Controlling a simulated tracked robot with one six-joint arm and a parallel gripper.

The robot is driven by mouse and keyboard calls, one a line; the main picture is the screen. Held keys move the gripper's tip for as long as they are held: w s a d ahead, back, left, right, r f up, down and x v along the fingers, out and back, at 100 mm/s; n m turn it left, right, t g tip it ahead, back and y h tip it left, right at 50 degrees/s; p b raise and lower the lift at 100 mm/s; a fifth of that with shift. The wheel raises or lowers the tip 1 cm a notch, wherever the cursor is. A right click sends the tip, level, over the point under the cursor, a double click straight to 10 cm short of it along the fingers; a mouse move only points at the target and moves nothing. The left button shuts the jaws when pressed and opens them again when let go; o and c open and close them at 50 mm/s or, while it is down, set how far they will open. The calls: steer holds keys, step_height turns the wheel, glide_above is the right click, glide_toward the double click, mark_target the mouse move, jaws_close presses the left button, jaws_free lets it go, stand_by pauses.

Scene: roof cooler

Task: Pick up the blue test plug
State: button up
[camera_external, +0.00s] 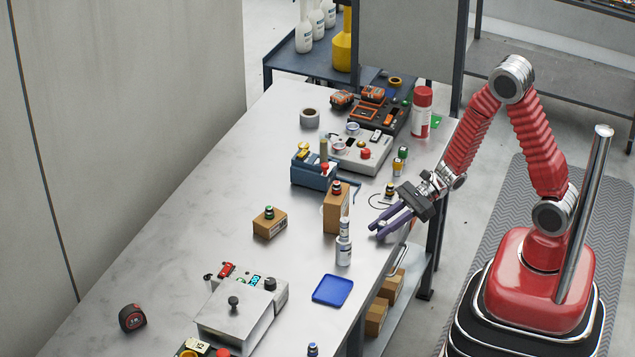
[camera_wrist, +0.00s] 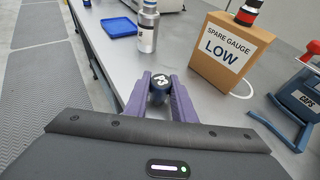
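A short dark blue plug with a round top and white marks (camera_wrist: 158,86) is between the two purple fingers of my gripper (camera_wrist: 160,96) in the wrist view. It nearly fills the gap; I cannot tell if both fingers press on it. In the external view my gripper (camera_external: 377,230) points left and down at the table's right edge, and the plug between its fingers cannot be made out there. Another dark blue capped item (camera_external: 312,349) stands at the bottom edge of the external view.
A grey-white bottle (camera_external: 344,250) and a cardboard box marked "SPARE GAUGE LOW" (camera_wrist: 227,56) stand close by. The box carries a red-and-black piece (camera_wrist: 248,12). A blue tray (camera_external: 333,290) lies nearer the front. A blue caps holder (camera_wrist: 303,104) is at the wrist view's right.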

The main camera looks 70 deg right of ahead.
mark_target(383, 223)
steer(key=c, duration=0.5)
steer(key=shift+r, duration=0.2)
steer(key=shift+r, duration=4.85)
